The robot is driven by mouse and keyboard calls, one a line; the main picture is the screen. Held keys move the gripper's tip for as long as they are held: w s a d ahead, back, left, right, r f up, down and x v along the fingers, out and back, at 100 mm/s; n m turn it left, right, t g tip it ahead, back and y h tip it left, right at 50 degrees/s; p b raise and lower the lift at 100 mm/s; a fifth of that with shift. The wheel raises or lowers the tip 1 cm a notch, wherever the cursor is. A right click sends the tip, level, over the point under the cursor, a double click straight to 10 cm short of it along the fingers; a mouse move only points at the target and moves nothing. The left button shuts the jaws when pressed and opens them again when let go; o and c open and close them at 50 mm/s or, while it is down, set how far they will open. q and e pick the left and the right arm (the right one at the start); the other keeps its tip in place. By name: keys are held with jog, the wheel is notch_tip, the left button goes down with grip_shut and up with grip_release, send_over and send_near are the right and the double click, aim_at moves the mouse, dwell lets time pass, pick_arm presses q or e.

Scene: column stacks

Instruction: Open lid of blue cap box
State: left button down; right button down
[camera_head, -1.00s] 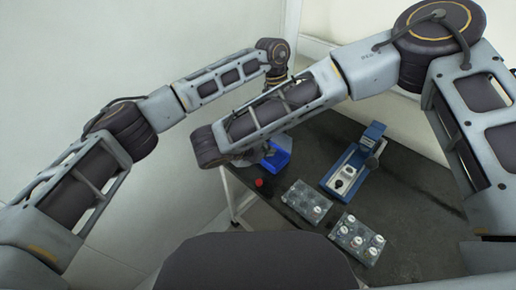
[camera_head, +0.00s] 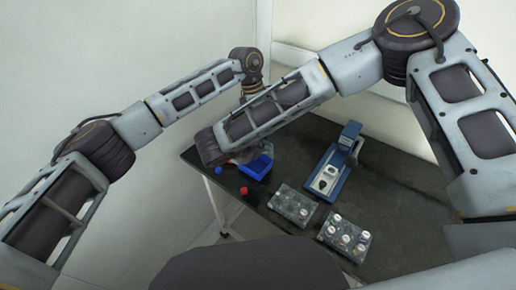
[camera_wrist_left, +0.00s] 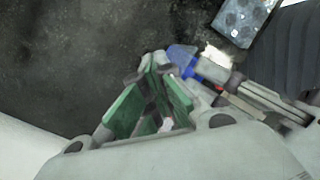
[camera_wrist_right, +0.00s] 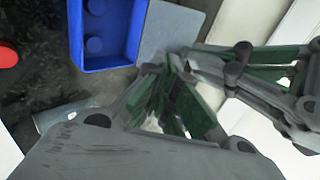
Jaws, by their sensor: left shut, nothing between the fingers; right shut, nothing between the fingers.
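The blue cap box (camera_head: 262,166) stands near the far left corner of the dark table. In the right wrist view the blue box (camera_wrist_right: 76,40) is open at the top, with round blue caps inside. A flat grey plate (camera_wrist_right: 168,35), perhaps its lid, lies against its right side. My right gripper (camera_head: 240,158) is beside the box, partly hidden by its own wrist; its fingers (camera_wrist_right: 170,85) are shut and empty just off the box's corner. My left gripper (camera_wrist_left: 158,85) is shut and empty, close to the right one; my right arm hides it in the head view.
A red cap (camera_head: 244,191) lies in front of the box. Two grey racks (camera_head: 293,204) (camera_head: 345,236) with white-topped pieces and a blue-white device (camera_head: 330,175) stand to the right. The table's right part is clear. A wall is close behind.

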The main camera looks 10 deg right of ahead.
pick_arm(q)
jog(key=f, duration=0.2)
jog(key=shift+s+a+f, duration=0.1)
jog(key=shift+a+f, duration=0.25)
pick_arm(e)
jog(key=shift+f, duration=0.1)
jog(key=shift+w+d, duration=0.45)
pick_arm(q)
jog(key=c, duration=2.2)
grip_release()
jog(key=o, duration=0.9)
jog(key=shift+w+d+f+y, duration=0.2)
jog(key=shift+w+d+y, duration=0.05)
jog(key=shift+w+y, duration=0.1)
pick_arm(e)
jog(key=shift+w+d+f, duration=0.1)
jog(key=shift+w+d, duration=0.35)
jog(key=shift+w, duration=0.05)
jog(key=shift+a, duration=0.15)
pick_arm(q)
jog(key=v, duration=0.8)
jog(key=shift+r, duration=0.25)
pick_arm(e)
jog(key=shift+s+a+g+y, duration=0.1)
jog(key=shift+a+g+y, duration=0.15)
jog(key=shift+g+y, duration=0.05)
